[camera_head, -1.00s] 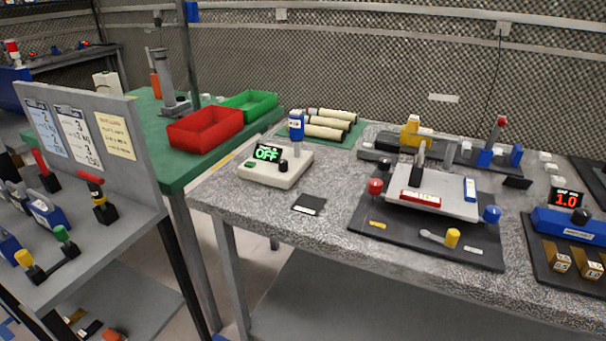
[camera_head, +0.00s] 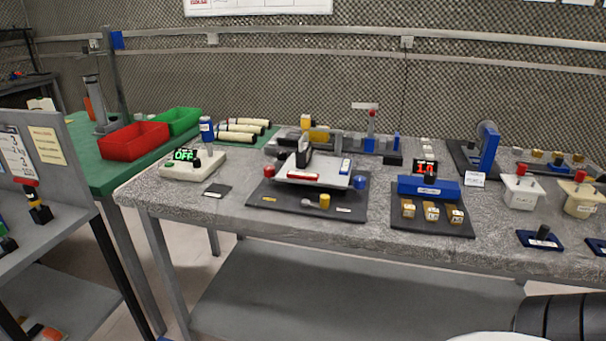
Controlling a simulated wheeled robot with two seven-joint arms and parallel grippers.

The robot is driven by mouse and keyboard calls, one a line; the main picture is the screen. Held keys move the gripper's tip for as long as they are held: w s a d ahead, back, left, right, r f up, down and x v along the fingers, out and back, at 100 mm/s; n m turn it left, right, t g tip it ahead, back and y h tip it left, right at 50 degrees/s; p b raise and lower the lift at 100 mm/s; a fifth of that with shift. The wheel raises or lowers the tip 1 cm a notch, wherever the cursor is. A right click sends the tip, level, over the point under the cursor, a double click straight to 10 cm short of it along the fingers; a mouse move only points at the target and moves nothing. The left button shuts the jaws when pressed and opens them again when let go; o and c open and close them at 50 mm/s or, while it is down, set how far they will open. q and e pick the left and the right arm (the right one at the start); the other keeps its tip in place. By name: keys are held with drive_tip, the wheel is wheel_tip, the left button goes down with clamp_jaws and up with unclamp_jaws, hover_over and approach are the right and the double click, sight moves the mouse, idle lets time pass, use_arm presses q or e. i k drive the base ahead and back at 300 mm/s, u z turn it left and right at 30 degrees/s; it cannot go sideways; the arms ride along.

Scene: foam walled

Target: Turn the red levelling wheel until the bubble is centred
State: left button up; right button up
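A levelling device stands on the workbench in the head view. It has a light grey tilted-looking plate (camera_head: 324,176) on a dark base board (camera_head: 275,198). A red round wheel (camera_head: 268,171) sits at the plate's left side, and a blue round wheel (camera_head: 360,182) at its right. The bubble is too small to make out. Neither gripper is in view, and nothing touches the red wheel.
A white box with a green "OFF" display (camera_head: 184,155) stands left of the device. A blue block with brass cubes (camera_head: 432,187) stands to its right. The speckled grey bench (camera_head: 230,212) is clear along its front edge. A shelf unit (camera_head: 72,196) stands at the left.

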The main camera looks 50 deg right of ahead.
sight(269, 172)
drive_tip(key=z, duration=2.35)
drive_tip(key=i, duration=0.1)
drive_tip(key=u, duration=1.4)
